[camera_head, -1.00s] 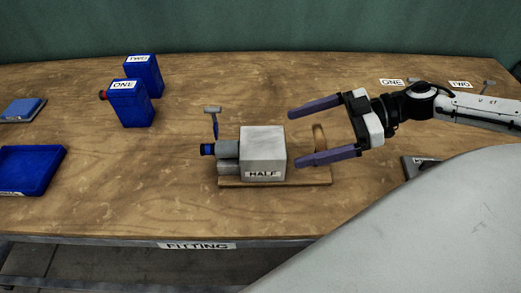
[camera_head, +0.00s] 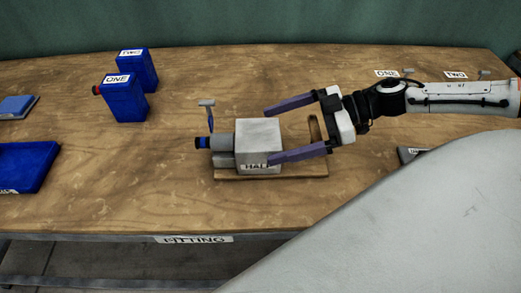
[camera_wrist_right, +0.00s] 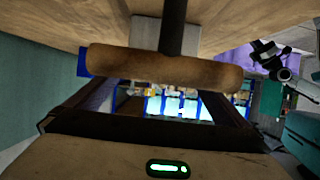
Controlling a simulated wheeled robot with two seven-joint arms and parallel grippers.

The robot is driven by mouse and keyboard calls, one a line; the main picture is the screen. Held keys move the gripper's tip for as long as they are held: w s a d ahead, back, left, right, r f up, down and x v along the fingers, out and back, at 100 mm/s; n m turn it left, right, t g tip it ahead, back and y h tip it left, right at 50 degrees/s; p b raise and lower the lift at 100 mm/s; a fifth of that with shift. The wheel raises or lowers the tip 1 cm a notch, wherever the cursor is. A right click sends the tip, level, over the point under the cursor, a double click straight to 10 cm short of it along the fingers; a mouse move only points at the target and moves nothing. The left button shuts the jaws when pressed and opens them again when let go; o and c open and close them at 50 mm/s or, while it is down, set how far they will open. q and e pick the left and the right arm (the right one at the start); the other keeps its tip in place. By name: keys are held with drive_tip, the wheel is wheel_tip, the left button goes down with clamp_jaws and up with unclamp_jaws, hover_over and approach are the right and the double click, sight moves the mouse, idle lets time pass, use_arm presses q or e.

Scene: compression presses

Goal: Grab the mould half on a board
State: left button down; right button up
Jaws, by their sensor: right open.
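The mould half is a pale grey block (camera_head: 258,134) labelled HALF, with a grey cylinder and blue-and-black end (camera_head: 205,143) on its left side. It sits on a thin wooden board (camera_head: 300,171) with a wooden upright piece (camera_head: 314,128) at its right. My right gripper (camera_head: 268,132) is open at the block's right side. Whether either finger touches the block cannot be told. My left gripper does not show.
Blue containers labelled ONE (camera_head: 124,100) and TWO (camera_head: 138,70) stand at the back left. A blue tray (camera_head: 25,165) lies at the left edge. A small hammer-like tool (camera_head: 209,112) stands behind the block. The table front between tray and board is clear.

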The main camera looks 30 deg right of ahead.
sight(269, 133)
drive_tip(key=w+a+f+b, duration=0.1)
drive_tip(key=a+b, duration=0.1)
drive_tip(key=b, duration=0.1)
drive_tip(key=shift+w+f, duration=0.25)
drive_tip(key=shift+f, duration=0.15)
drive_tip(key=shift+w+a+r, duration=0.1)
drive_tip(key=shift+w+a, duration=0.05)
drive_tip(key=shift+b+x, duration=0.45)
drive_tip(key=shift+x, duration=0.3)
drive_tip(key=shift+c, duration=0.4)
drive_tip(key=c, duration=1.8)
drive_tip(key=shift+r, duration=0.25)
drive_tip(key=shift+c, duration=0.7)
